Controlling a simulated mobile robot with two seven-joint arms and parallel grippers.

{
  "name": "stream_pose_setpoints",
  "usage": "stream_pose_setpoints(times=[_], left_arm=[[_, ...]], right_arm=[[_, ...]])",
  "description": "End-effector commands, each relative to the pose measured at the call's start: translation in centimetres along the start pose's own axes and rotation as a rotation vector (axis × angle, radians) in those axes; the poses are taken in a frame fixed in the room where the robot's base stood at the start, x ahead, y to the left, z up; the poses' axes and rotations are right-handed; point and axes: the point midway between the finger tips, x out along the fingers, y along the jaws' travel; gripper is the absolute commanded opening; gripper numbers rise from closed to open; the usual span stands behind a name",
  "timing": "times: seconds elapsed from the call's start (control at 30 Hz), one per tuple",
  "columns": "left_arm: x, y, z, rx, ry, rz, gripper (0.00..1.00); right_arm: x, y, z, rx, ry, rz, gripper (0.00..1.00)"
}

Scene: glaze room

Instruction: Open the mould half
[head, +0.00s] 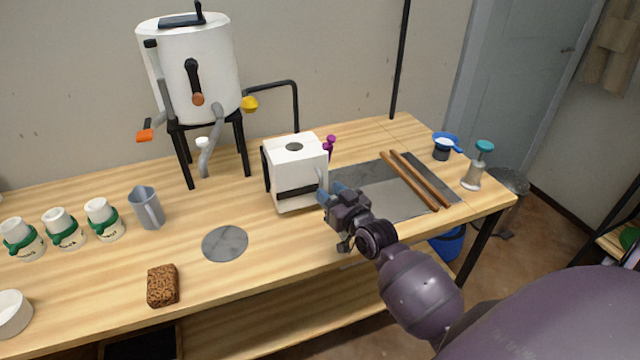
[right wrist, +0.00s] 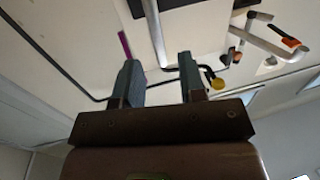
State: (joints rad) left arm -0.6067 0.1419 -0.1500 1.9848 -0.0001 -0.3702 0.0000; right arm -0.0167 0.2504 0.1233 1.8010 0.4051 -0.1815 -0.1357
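The mould (head: 290,158) is a white block with a dark round hole in its top and a black strap across its front. It stands upright on the bench, and its halves look together. A pale grey bar handle (head: 322,179) is on its right side. My right gripper (head: 327,191) is at that side, beside the handle. In the right wrist view the gripper (right wrist: 159,62) has its two fingers apart, and the pale bar (right wrist: 155,30) reaches toward the gap between them. I cannot tell whether they touch it. My left gripper is out of view.
A white tank (head: 190,75) on black legs stands behind. A grey slab (head: 375,185) with wooden sticks (head: 412,180) lies right of the mould. A grey disc (head: 225,243), brown sponge (head: 163,286), jug (head: 147,207) and several green-banded cups (head: 64,229) are left, with bare bench between.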

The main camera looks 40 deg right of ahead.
Motion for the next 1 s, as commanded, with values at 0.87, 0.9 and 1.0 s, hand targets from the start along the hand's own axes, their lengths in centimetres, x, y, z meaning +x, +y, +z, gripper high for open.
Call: stream_pose_setpoints(times=[0.87,0.9,1.0], left_arm=[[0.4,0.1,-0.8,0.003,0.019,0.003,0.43],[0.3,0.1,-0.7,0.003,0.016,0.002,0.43],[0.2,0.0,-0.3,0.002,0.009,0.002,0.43]], right_arm=[[4.6,0.0,0.1,0.0,-0.002,0.0,0.19],[4.6,0.0,0.1,0.0,-0.002,0.0,0.13],[4.6,0.0,0.1,0.0,-0.002,0.0,0.0]])
